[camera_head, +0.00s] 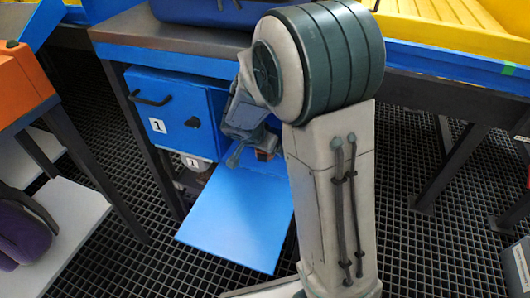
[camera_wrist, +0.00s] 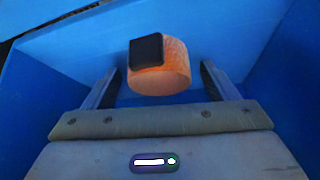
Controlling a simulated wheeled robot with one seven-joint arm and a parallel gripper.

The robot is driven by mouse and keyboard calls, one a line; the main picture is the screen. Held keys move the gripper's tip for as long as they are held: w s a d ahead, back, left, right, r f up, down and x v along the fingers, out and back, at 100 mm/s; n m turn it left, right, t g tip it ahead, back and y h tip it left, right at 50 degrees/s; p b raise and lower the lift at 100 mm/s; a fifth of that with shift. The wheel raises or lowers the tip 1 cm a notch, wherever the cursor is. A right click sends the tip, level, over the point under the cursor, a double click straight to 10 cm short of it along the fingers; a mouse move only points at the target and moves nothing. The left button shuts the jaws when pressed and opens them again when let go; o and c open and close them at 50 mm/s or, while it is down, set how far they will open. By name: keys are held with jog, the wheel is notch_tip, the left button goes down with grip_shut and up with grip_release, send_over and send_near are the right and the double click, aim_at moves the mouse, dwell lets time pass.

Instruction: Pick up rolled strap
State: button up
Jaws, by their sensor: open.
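The rolled strap (camera_wrist: 160,80) is an orange roll with a black buckle on its upper left. In the wrist view it sits inside a blue compartment (camera_wrist: 230,30), between the two fingers of my gripper (camera_wrist: 160,70). The fingers are open, with a gap to the roll on each side. In the head view my gripper (camera_head: 238,155) points down in front of the blue cabinet, above its lowered blue door panel (camera_head: 235,220). A small orange-brown patch (camera_head: 264,155) beside it may be the strap, mostly hidden by my arm.
A blue cabinet door (camera_head: 175,120) marked 1, with a black handle, is beside my gripper on the left. The dark table top (camera_head: 160,42) overhangs the cabinet. A yellow tray (camera_head: 450,30) lies at the upper right.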

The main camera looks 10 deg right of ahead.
jog(key=c, duration=1.1)
jog(key=shift+o, duration=0.2)
jog(key=shift+r, duration=0.2)
